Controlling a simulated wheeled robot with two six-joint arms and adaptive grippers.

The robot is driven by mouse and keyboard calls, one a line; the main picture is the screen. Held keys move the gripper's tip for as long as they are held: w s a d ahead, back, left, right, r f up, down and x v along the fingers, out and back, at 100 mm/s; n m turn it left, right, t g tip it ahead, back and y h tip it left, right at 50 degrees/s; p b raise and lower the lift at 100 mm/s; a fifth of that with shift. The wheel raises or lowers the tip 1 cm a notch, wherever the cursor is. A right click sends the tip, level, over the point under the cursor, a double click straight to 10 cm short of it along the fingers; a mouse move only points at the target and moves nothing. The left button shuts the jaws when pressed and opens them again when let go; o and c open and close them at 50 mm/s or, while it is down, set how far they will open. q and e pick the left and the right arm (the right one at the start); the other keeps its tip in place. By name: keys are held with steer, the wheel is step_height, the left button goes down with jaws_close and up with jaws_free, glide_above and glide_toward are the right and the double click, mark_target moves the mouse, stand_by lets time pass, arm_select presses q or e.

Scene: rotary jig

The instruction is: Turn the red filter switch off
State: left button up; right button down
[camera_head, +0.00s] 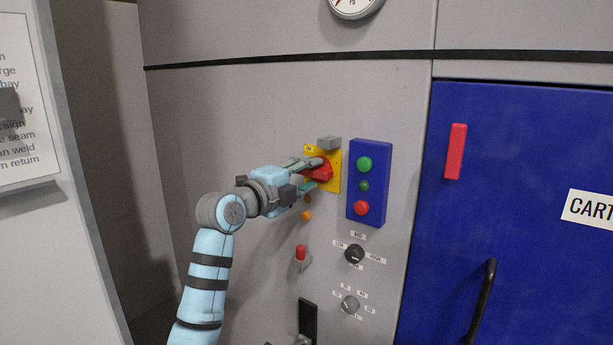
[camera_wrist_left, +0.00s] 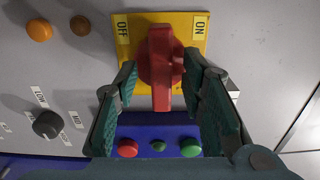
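The red filter switch (camera_head: 322,171) sits on a yellow plate (camera_head: 335,158) on the grey machine front. In the left wrist view, the red switch handle (camera_wrist_left: 163,75) lies between the OFF label (camera_wrist_left: 122,30) on the left and the ON label (camera_wrist_left: 200,26) on the right. I cannot tell which setting it is at. My left gripper (camera_head: 312,171) is at the switch. In the left wrist view my left gripper (camera_wrist_left: 160,78) is open, with one finger on each side of the handle and a visible gap on both sides. My right gripper is not in view.
A blue button panel (camera_head: 381,203) is right of the switch, close to the fingers. A grey block (camera_head: 329,142) is just above the plate. Below are a selector knob (camera_head: 354,254), a red toggle (camera_head: 300,253) and an orange lamp (camera_head: 307,215). A blue door (camera_head: 530,150) is at the right.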

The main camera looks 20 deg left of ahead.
arm_select(q)
steer(key=v, duration=1.2)
steer(key=shift+d, duration=0.1)
